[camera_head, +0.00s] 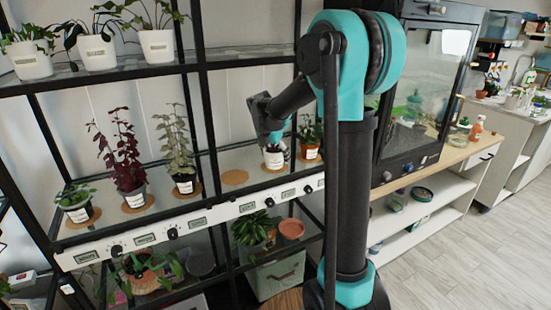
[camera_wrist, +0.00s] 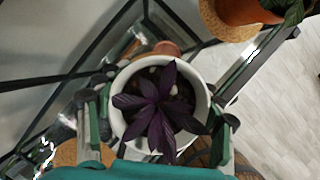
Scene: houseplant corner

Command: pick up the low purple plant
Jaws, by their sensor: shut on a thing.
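The low purple plant (camera_wrist: 158,108) has dark purple pointed leaves and sits in a round white pot (camera_wrist: 118,92) in the middle of the wrist view. My gripper (camera_wrist: 162,118) has one finger on each side of the pot and is shut on it. In the head view the white pot (camera_head: 273,161) is under my gripper (camera_head: 274,146) at the right part of the middle shelf. My gripper hides most of the leaves there. I cannot tell whether the pot's base touches the shelf.
An orange-brown pot (camera_head: 310,153) stands close on the right. A bare cork mat (camera_head: 235,177) lies to the left, with a green plant in a dark pot (camera_head: 184,183) and a tall dark-red plant (camera_head: 121,150) further left. Black rack posts (camera_head: 207,110) stand near my arm.

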